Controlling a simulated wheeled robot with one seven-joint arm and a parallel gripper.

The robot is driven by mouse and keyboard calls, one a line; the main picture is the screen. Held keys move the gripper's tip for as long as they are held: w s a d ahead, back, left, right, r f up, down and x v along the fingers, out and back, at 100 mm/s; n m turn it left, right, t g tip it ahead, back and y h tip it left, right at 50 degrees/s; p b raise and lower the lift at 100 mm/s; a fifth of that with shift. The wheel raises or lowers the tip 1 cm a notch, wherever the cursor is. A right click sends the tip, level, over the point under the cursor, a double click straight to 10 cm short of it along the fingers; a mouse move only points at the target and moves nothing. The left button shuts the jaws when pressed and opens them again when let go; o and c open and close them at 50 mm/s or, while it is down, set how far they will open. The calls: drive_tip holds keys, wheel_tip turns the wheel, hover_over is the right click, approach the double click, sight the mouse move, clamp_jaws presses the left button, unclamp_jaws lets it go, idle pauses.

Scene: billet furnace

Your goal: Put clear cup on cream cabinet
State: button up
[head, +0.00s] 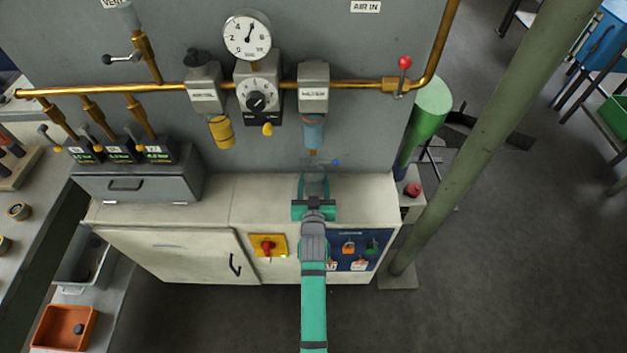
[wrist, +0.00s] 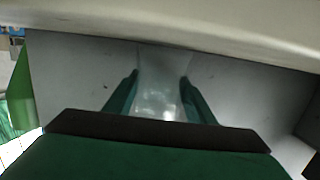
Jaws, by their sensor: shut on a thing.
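The cream cabinet (head: 265,203) stands against the grey panel, with its pale top in view and a door below. My teal gripper (head: 313,178) reaches over the cabinet's top near its right half, pointing toward the panel. The clear cup (head: 314,186) shows faintly between its fingers. In the wrist view my gripper (wrist: 158,85) is shut on the clear cup (wrist: 158,97), one finger on each side. The cup is see-through and its base is hard to make out. I cannot tell whether it touches the cabinet top.
A blue-bowled filter (head: 314,131) hangs from the brass pipe just beyond my gripper. A grey drawer box (head: 135,187) takes up the cabinet top's left end. A red button box (head: 412,191) and a slanted green post (head: 480,150) stand to the right. The cabinet top left of my gripper is clear.

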drive_tip(key=shift+w+f, duration=0.15)
drive_tip(key=shift+f, duration=0.1)
drive_tip(key=o, duration=1.1)
drive_tip(key=shift+r, duration=0.1)
drive_tip(key=shift+r, duration=0.1)
drive_tip(key=s, duration=0.4)
drive_tip(key=s+r, duration=0.1)
drive_tip(key=s, duration=0.7)
drive_tip(key=shift+r, duration=0.35)
drive_tip(key=shift+g, duration=0.4)
drive_tip(key=f+v, duration=0.1)
drive_tip(key=v, duration=2.3)
drive_tip(key=f+v, duration=0.1)
drive_tip(key=v, duration=1.1)
drive_tip(key=shift+s+f, duration=0.3)
drive_tip(key=shift+s, duration=0.15)
